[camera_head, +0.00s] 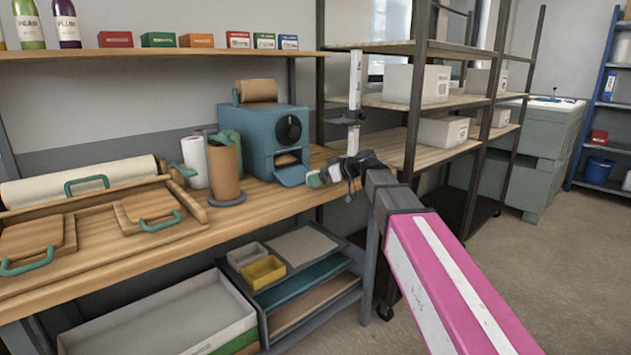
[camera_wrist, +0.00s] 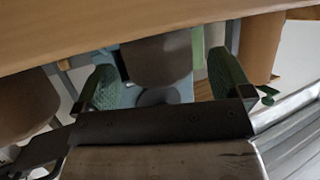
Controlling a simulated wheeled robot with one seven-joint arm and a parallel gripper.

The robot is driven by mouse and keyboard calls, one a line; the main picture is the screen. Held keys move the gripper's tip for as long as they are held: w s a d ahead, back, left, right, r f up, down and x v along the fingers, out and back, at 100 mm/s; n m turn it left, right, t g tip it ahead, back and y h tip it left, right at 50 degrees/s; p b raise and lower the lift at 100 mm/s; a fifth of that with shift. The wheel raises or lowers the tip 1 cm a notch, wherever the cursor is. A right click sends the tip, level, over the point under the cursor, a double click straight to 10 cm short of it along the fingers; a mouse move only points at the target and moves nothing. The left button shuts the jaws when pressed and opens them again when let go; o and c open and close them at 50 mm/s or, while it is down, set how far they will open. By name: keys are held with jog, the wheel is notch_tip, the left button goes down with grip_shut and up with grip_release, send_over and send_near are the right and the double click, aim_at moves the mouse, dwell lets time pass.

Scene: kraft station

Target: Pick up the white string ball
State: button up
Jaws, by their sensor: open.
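My gripper (camera_head: 328,176) is open at the right end of the wooden bench, beside the teal machine's lower front. In the wrist view its two green-padded fingers (camera_wrist: 163,82) stand apart, and a brownish, rounded shape (camera_wrist: 158,60) shows between them. I cannot tell whether that shape is near or touching. I cannot clearly make out a white string ball in either view. A white upright roll (camera_head: 194,162) stands on the bench left of the machine, but it looks like a cylinder, not a ball. My gripper is well to the right of it.
The teal machine (camera_head: 262,140) carries a brown roll (camera_head: 258,90). A brown upright roll (camera_head: 226,172) stands left of it. Wooden trays (camera_head: 105,212) fill the bench's left. A shelf rack (camera_head: 420,90) with white boxes stands at right. Floor (camera_head: 540,260) is clear at right.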

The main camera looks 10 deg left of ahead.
jog(key=shift+x, duration=1.1)
jog(key=c, duration=1)
jog(key=shift+c, duration=0.2)
